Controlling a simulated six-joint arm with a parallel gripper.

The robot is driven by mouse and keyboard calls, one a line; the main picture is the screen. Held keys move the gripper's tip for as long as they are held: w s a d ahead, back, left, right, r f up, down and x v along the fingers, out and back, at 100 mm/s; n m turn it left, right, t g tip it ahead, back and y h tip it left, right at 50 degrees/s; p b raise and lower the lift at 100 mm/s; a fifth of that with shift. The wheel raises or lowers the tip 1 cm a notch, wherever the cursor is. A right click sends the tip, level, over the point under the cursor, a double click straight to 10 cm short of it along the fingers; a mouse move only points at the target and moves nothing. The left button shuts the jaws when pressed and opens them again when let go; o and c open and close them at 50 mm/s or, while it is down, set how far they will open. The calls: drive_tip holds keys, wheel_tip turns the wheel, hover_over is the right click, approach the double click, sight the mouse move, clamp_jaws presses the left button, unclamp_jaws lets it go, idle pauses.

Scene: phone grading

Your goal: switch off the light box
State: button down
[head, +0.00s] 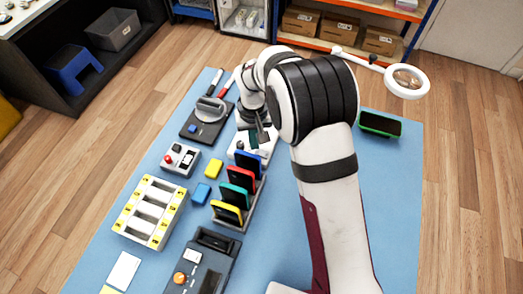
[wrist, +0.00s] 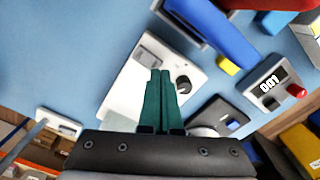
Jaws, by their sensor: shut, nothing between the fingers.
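The light box, which I take to be the white box (head: 241,156) with a dark round knob, lies at the upper middle of the blue mat in the head view, partly hidden by my arm. In the wrist view the white box (wrist: 126,90) shows a pale panel, a grey switch-like part and a black knob (wrist: 183,84). My gripper (head: 264,136) is shut and empty, with its green fingers over the box. In the wrist view the fingertips (wrist: 160,74) lie between the switch-like part and the knob. I cannot tell whether they touch it, or whether it is lit.
A rack of coloured phones (head: 235,194) stands just in front of the box. A counter with a red button (head: 180,160) is to the left, and a dark stand (head: 206,116) is behind left. A ring magnifier (head: 407,81) is at the right.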

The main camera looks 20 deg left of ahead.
drive_tip(key=shift+f, duration=0.8)
wheel_tip(320, 180, up, 7)
idle(0.8)
drive_tip(key=s+d+r+m, duration=0.4)
drive_tip(key=d+r, duration=0.4)
drive_tip(key=d, duration=0.2)
drive_tip(key=s+d+r+m+y, duration=0.1)
drive_tip(key=s+d+m, duration=0.2)
drive_tip(key=s+d, duration=0.3)
drive_tip(key=s+d+r+m, duration=0.1)
drive_tip(key=s+d+m, duration=0.3)
drive_tip(key=s, duration=1)
drive_tip(key=d, duration=0.3)
drive_tip(key=shift+r+m+y, duration=0.3)
drive_tip(key=shift+r+y, duration=0.05)
drive_tip(key=shift+y, duration=0.05)
